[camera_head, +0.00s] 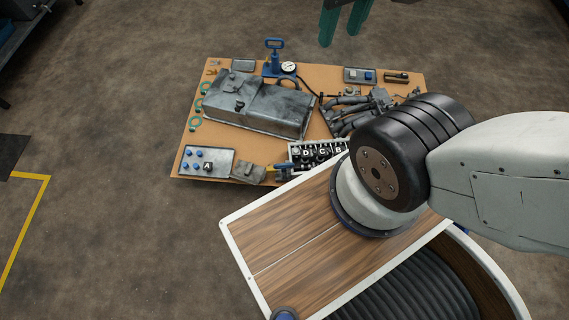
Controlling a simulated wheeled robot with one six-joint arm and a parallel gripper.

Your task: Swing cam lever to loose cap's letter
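A tray (222,157) at the front left of the brown board holds several small blue pieces (188,165) and a loose dark cap (207,166) marked with a white "A". Right of it, a block (318,150) carries dark caps lettered "D", "C" and "B" from left to right. A small yellow-and-blue part (278,168) lies between a grey metal piece (248,173) and the lettered block; I cannot tell whether it is the cam lever. My arm covers the area to the right of the block. My gripper is out of view.
The brown board (183,140) also holds a large grey metal housing (258,106), a blue pump (274,58) with a gauge (289,67), green rings (196,123) and a dark pipe assembly (362,108). Green posts (328,25) stand behind.

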